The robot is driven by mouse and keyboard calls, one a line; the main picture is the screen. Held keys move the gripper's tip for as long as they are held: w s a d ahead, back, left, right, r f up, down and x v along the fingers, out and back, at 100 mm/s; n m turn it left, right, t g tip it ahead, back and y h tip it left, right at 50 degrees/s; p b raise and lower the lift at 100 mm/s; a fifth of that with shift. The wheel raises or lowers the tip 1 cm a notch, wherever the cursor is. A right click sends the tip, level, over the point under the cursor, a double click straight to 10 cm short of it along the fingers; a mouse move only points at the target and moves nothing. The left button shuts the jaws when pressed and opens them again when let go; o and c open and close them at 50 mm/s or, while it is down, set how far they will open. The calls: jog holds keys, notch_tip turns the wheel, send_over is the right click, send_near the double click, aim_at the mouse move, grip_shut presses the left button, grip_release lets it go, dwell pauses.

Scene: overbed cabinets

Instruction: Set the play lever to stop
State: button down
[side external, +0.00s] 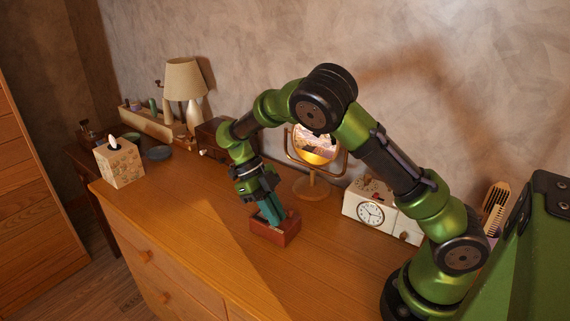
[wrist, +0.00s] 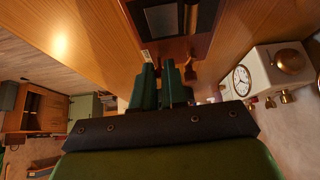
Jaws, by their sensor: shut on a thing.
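A small red-brown wooden box (side external: 288,236) stands on the cabinet top. My gripper (side external: 272,217) reaches down to it from above, its green fingers at the box's opening. In the wrist view the box (wrist: 200,46) is at the top, with a dark inside and grey metal parts (wrist: 160,18). My gripper (wrist: 163,68) has its two fingers close together at the box's near edge. It is shut on a small part there, which I take to be the play lever; the fingers hide it, so its setting cannot be told.
A white clock box (side external: 370,210) and a round mirror on a stand (side external: 313,186) stand to the right and behind. A tissue box (side external: 120,163), a lamp (side external: 185,80) and a dark box (side external: 210,133) are farther left. The wooden top (side external: 180,210) is clear left of the red-brown box.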

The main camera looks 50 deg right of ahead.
jog(key=c, duration=1.4)
grip_release()
jog(key=shift+c, duration=0.2)
jog(key=v, duration=1.2)
